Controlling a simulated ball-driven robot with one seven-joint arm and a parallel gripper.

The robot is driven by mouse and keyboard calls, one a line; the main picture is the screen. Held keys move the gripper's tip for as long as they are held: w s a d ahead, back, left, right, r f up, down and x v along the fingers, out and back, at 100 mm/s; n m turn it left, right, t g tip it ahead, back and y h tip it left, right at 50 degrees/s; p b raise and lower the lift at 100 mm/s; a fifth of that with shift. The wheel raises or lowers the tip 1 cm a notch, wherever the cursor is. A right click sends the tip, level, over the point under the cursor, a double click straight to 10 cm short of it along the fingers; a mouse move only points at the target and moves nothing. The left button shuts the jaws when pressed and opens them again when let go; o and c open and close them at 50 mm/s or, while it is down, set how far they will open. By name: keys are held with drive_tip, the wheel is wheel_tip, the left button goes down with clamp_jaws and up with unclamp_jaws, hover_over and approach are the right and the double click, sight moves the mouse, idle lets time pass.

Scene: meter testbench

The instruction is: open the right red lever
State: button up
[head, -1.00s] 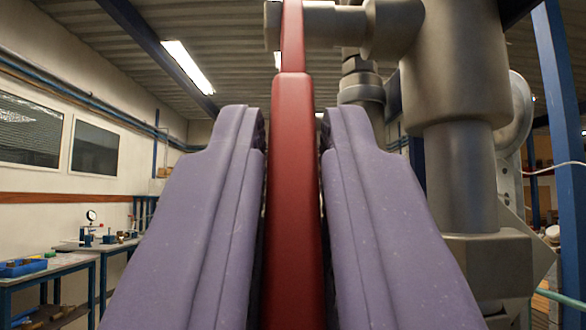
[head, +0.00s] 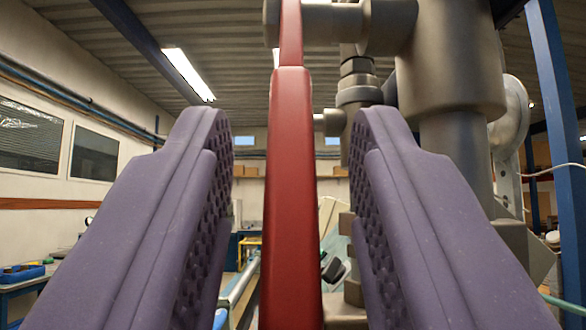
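The red lever (head: 292,190) hangs upright in the middle of the head view. Its narrow upper end meets a grey metal shaft (head: 335,22) at the top. My gripper (head: 290,130) has its two purple fingers on either side of the lever. The fingers are spread, with a clear gap between each textured inner pad and the lever, so neither visibly touches it. The lever's lower end is cut off by the bottom of the picture.
A thick grey metal pipe body (head: 450,60) stands close at the right, behind the right finger. A blue post (head: 556,120) rises at the far right. A workbench with a blue tray (head: 22,272) is at the far left.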

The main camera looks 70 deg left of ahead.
sight(286, 180)
drive_tip(key=v, duration=0.7)
drive_tip(key=shift+d+f, duration=0.15)
drive_tip(key=shift+f, duration=0.05)
clamp_jaws()
drive_tip(key=shift+r+p, duration=0.3)
drive_tip(key=shift+p, duration=0.25)
drive_tip(key=s+d+r+n+g+h+p, duration=0.25)
drive_tip(key=d+r+n+h+p, duration=0.35)
drive_tip(key=n+p, duration=0.5)
drive_tip(key=s+d+r+n+g+h+p, duration=0.3)
drive_tip(key=r+n+h+p, duration=0.35)
drive_tip(key=p, duration=0.85)
drive_tip(key=shift+n+h, duration=0.25)
drive_tip(key=x, duration=0.4)
drive_tip(key=w+p+x, duration=0.1)
drive_tip(key=x, duration=0.8)
drive_tip(key=shift+w+d+f+p, duration=0.2)
drive_tip(key=shift+w+f+p, duration=0.15)
drive_tip(key=shift+p, duration=0.05)
